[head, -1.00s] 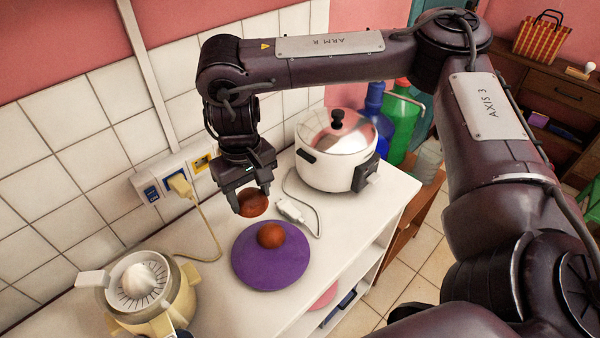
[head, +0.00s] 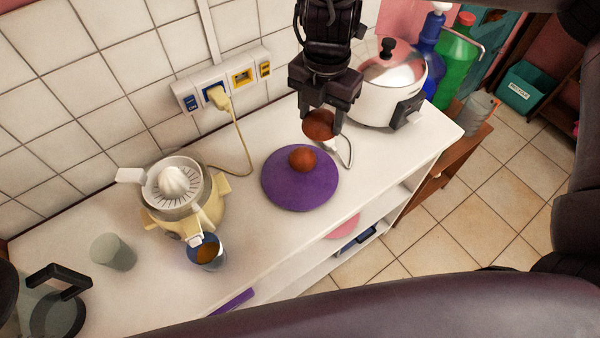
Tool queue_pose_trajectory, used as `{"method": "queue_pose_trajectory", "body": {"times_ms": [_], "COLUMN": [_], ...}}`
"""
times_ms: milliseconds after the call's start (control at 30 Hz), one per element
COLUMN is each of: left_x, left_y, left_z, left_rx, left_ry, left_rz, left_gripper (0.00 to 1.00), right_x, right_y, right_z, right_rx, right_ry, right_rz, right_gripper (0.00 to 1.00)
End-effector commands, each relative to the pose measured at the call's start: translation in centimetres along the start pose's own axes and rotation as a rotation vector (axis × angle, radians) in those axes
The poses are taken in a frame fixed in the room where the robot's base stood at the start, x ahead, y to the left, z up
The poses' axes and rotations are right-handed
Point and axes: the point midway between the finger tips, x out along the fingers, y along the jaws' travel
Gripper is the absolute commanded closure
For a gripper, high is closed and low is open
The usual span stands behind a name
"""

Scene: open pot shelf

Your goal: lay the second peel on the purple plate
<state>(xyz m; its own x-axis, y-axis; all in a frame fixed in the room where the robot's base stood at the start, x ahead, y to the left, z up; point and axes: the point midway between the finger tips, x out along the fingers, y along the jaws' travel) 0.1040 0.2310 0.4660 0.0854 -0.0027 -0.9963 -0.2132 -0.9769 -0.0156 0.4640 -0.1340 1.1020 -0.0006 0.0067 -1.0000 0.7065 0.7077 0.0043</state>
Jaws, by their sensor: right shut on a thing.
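The purple plate (head: 283,194) sits on the white counter, with one brown-orange peel (head: 302,159) lying on it. My right gripper (head: 320,123) is shut on the second peel (head: 318,124), a similar brown-orange half. It holds this peel just beyond the plate's far edge in the picture, seemingly above the counter; the exact height cannot be told. My left gripper is not in view.
A yellow juicer (head: 205,212) stands left of the plate, with a cup (head: 206,254) at its spout. A white cooker (head: 385,88) stands close behind my right gripper. A cable (head: 240,145) runs from the wall socket. A grey cup (head: 112,251) stands far left.

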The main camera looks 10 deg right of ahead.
Motion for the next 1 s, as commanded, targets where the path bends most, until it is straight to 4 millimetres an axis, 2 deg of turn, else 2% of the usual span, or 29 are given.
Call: {"method": "queue_pose_trajectory", "body": {"times_ms": [100,300,400,567,667,1000], "left_x": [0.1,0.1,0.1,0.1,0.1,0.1], "left_y": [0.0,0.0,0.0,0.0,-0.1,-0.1], "left_z": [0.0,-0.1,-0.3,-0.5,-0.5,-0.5], "left_rx": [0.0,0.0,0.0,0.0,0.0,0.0], "left_ry": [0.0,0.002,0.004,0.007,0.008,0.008], "left_rz": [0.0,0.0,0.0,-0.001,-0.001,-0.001], "left_gripper": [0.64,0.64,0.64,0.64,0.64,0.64], "right_x": [-0.4,-0.8,-1.0,-0.9,0.3,8.7], "right_y": [0.4,0.8,1.0,1.1,1.1,0.9], "right_z": [-0.7,-1.6,-2.0,-2.2,-2.3,-2.3], "right_rx": [-0.306,-0.76,-0.914,-1.044,-1.067,-1.063], "right_ry": [-0.002,0.0,0.0,0.002,0.006,0.011], "right_rz": [0.0,-0.003,-0.004,-0.005,-0.006,-0.006], "right_gripper": [0.67,0.67,0.67,0.67,0.67,0.67]}}
